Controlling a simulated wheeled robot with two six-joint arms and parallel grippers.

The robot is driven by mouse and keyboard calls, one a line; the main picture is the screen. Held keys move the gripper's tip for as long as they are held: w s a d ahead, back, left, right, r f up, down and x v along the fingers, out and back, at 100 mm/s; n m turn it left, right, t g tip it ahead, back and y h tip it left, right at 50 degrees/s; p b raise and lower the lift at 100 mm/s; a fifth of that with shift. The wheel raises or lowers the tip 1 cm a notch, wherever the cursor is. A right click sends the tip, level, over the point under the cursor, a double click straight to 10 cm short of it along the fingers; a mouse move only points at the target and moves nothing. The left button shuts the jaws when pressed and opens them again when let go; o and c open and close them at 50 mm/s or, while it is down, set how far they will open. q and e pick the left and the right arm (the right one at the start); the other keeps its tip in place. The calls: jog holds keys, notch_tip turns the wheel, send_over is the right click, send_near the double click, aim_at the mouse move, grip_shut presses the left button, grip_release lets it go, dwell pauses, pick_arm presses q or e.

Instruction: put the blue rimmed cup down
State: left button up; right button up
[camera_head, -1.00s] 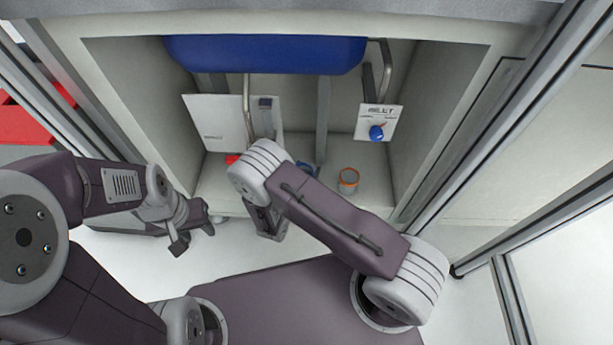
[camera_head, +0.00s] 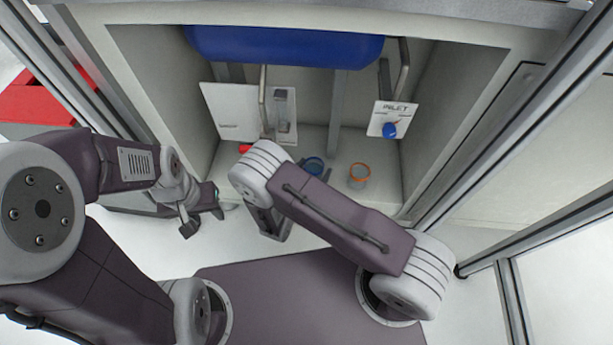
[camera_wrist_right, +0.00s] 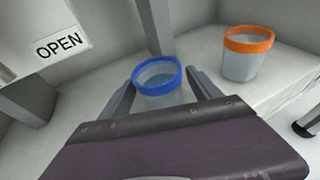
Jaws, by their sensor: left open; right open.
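The blue rimmed cup (camera_wrist_right: 158,88) is clear below its blue rim and looks upright on the pale cabinet floor. In the head view the cup (camera_head: 314,165) is partly hidden by my right arm. My right gripper (camera_wrist_right: 160,79) is open, with one finger on each side of the cup; I cannot tell whether either touches it. In the head view this gripper (camera_head: 313,171) is mostly behind its own arm. My left gripper (camera_head: 204,216) is open and empty, low at the cabinet's left front.
An orange rimmed cup (camera_head: 359,176) stands to the right of the blue one, also in the right wrist view (camera_wrist_right: 246,55). A grey post (camera_head: 337,110) rises behind the cups. A panel with a blue knob (camera_head: 389,129) hangs at the back right. The cabinet floor's right end is clear.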

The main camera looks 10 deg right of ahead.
jog(key=p+v, duration=0.3)
jog(key=v, duration=0.5)
jog(key=shift+s+a+r, duration=0.15)
jog(key=shift+s+a, duration=0.05)
jog(key=shift+s, duration=0.05)
